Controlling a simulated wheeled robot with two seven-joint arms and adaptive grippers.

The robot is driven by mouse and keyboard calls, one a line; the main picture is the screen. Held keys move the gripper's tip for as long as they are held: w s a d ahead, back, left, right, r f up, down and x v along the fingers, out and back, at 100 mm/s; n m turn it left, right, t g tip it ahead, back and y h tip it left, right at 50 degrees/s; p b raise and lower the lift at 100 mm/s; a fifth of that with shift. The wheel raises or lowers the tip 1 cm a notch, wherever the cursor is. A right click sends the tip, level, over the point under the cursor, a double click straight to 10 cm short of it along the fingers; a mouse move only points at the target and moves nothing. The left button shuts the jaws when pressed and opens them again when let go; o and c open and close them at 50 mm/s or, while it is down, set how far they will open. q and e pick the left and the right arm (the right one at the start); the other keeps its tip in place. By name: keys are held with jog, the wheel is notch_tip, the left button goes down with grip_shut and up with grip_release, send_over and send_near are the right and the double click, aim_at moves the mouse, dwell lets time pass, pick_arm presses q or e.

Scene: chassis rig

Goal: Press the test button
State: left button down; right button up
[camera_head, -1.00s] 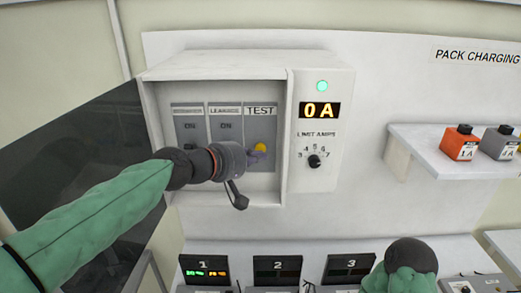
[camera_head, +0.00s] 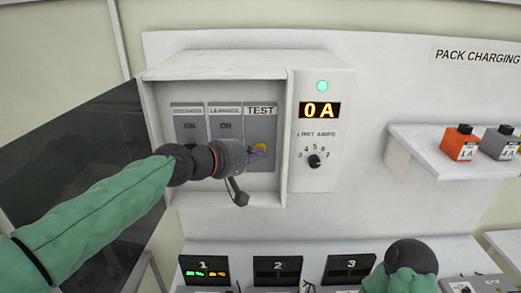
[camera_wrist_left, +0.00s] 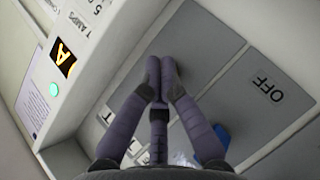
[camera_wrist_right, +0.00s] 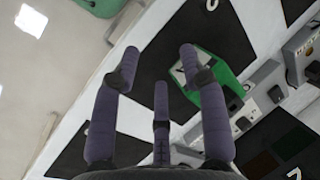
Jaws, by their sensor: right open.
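The test panel, labelled TEST (camera_head: 261,111), is the rightmost of three grey plates in the open white box. Its yellow button (camera_head: 261,147) is partly covered by my left gripper (camera_head: 260,153), whose fingertips are right at it in the head view. I cannot tell whether they touch it. In the left wrist view the left gripper's fingertips (camera_wrist_left: 161,78) are drawn together with nothing between them, in front of a grey plate; the button is hidden there. My right gripper (camera_wrist_right: 160,75) is open and empty in the right wrist view.
Right of the plates are a green lamp (camera_head: 322,86), a display (camera_head: 320,110) reading 0 A and a limit dial (camera_head: 314,161). The box's dark door (camera_head: 75,150) hangs open at the left. A shelf (camera_head: 440,155) holds orange and grey packs. Numbered bays (camera_head: 277,268) stand below.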

pick_arm(q)
jog(key=shift+w, duration=0.25)
dwell(0.3)
jog(key=shift+s, duration=0.9)
jog(key=s, duration=0.5)
dwell(0.4)
dwell(0.6)
